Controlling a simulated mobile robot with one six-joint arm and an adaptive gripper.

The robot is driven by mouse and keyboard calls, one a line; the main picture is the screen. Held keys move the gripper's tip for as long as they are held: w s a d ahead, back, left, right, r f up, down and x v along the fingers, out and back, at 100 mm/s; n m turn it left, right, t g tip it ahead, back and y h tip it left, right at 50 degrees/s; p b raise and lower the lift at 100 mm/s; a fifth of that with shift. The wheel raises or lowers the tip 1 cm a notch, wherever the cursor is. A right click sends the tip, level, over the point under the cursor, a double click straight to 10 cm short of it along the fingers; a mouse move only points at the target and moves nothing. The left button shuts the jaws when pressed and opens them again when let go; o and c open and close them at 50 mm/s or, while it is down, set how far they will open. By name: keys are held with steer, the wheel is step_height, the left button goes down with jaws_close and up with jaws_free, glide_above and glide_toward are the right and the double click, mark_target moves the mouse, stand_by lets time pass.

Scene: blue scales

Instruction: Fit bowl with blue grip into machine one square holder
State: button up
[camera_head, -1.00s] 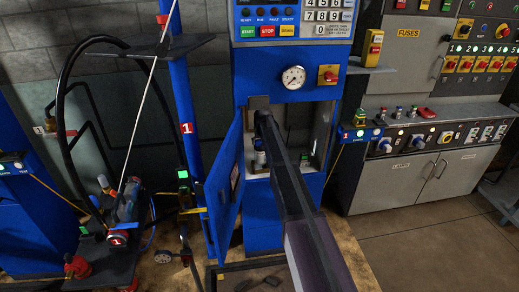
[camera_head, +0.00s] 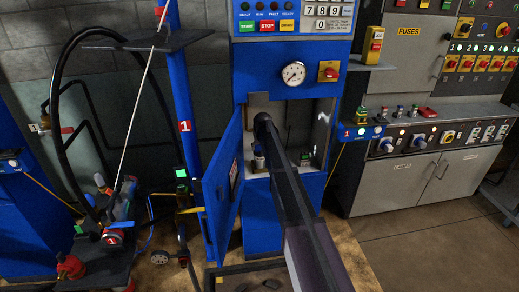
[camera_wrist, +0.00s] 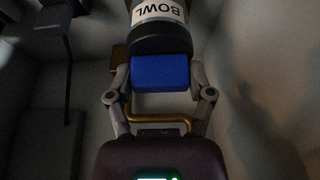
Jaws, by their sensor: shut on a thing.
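The bowl (camera_wrist: 160,38) shows in the wrist view as a dark round body with a white band marked "BOWL", upside down in the picture. Its blue grip (camera_wrist: 161,73) sits between the two fingers of my gripper (camera_wrist: 161,78), which is shut on it. In the head view my arm reaches into the open cabinet of the blue machine (camera_head: 270,205); my fingers and the bowl cannot be made out there. I cannot make out a square holder.
The cabinet's blue door (camera_head: 222,195) stands open to the left of my arm. A gauge (camera_head: 293,73) and a red switch (camera_head: 329,71) are above the opening. Pale walls are close around my gripper. A grey cabinet (camera_head: 425,180) stands at the right, with clear floor before it.

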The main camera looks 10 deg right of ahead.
steer(key=shift+f, duration=0.2)
steer(key=o, duration=1.3)
steer(key=shift+r, duration=0.25)
steer(key=p+v, duration=0.5)
steer(key=shift+r, duration=0.15)
steer(key=s, duration=1.2)
steer(key=shift+f, duration=0.2)
steer(key=s+f+g, duration=0.1)
steer(key=s+g, duration=0.3)
steer(key=s, duration=2.7)
steer(key=shift+s+f+g, duration=0.2)
steer(key=shift+s+g, duration=0.1)
